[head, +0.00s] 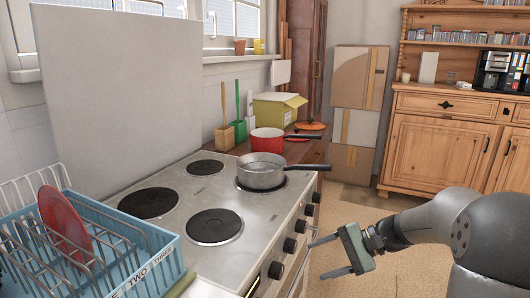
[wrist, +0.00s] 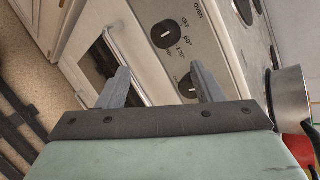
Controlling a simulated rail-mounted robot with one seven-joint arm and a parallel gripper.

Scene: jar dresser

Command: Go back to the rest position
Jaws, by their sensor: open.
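My gripper (head: 321,257) is at the lower right of the head view, in front of the stove's front panel. Its two fingers are apart and nothing is between them. In the wrist view my gripper (wrist: 160,80) shows both fingers spread, with the oven front and knobs (wrist: 168,34) behind them. I see no contact between the fingers and the stove. My arm reaches in from the right edge of the head view.
The stove (head: 190,185) carries a steel pot (head: 262,175) on its right rear plate. A red pot (head: 267,142) stands behind it. A blue dish rack (head: 150,275) with a red plate (head: 63,222) is at left. Open floor (head: 345,200) lies between stove and wooden dresser (head: 440,140).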

